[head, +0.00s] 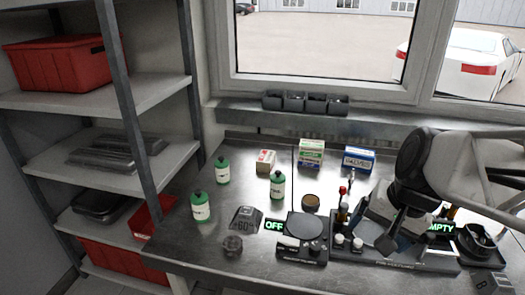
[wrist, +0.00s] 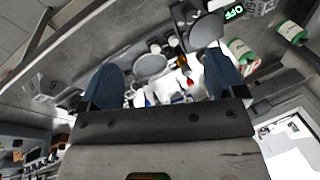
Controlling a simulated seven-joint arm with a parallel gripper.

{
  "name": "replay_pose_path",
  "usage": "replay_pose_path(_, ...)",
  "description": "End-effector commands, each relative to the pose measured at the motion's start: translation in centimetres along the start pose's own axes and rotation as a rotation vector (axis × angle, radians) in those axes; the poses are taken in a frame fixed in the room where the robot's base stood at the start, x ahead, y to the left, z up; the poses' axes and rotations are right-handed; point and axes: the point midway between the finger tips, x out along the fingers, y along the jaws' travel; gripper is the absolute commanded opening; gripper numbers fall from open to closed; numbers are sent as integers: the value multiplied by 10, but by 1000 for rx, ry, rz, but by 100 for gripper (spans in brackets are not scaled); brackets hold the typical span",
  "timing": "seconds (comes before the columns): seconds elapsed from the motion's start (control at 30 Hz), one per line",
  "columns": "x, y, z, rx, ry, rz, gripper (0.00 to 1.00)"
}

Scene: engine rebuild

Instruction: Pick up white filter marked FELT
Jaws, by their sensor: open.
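My gripper (head: 386,240) is over the dark station on the right of the bench in the head view. In the wrist view its two blue-grey fingers stand wide apart with nothing held between them (wrist: 162,82). Two small white pieces, one at the left (head: 339,239) and one beside it (head: 357,244), sit on the station's left part. No FELT marking can be read, so I cannot tell which is the filter. Several small white, red and dark items (wrist: 188,82) show between and beyond the fingers in the wrist view. My arm hides part of the station.
A scale-like device (head: 305,228) with a green OFF sign (head: 274,226) stands left of the station. An EMPTY sign (head: 440,228) is at right.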

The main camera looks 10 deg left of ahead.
Motion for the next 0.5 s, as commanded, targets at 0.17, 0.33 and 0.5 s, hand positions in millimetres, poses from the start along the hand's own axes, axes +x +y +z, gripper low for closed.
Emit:
replay_pose_path(0.17,15,-42,-31,125,-62,-97,89)
replay_pose_path(0.33,30,-83,-58,250,-125,-183,89)
replay_pose_path(0.5,48,-124,-85,379,-193,-261,89)
